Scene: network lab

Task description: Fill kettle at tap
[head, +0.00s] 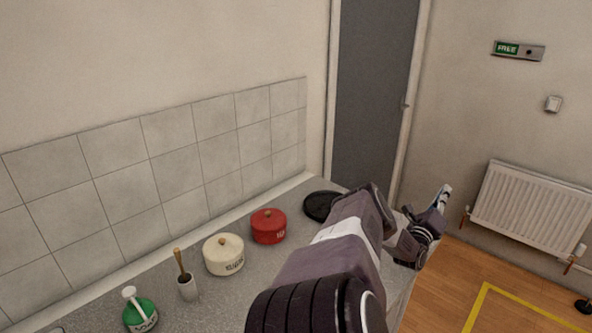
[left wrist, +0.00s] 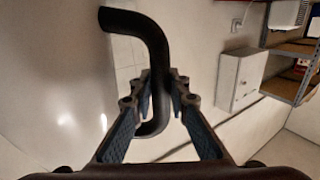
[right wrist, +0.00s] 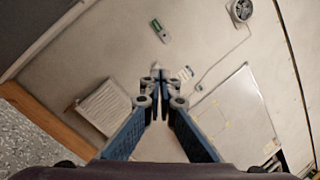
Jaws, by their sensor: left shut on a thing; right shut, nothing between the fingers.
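My left gripper (left wrist: 160,84) is shut on the black curved handle of the kettle (left wrist: 157,40) in the left wrist view. The smooth pale surface filling the left of that view looks like the kettle's body; its spout and lid are not visible. The left gripper and kettle are out of the head view. My right gripper (head: 443,196) is shut and empty, held out past the counter's right end; its closed fingers also show in the right wrist view (right wrist: 160,82). No tap shows in any view.
On the counter (head: 215,305) stand a green pump bottle (head: 142,315), a brush in a pot (head: 188,287), a cream canister (head: 223,257), a red canister (head: 268,228) and a round black disc (head: 318,207). A radiator (head: 530,205) hangs at right.

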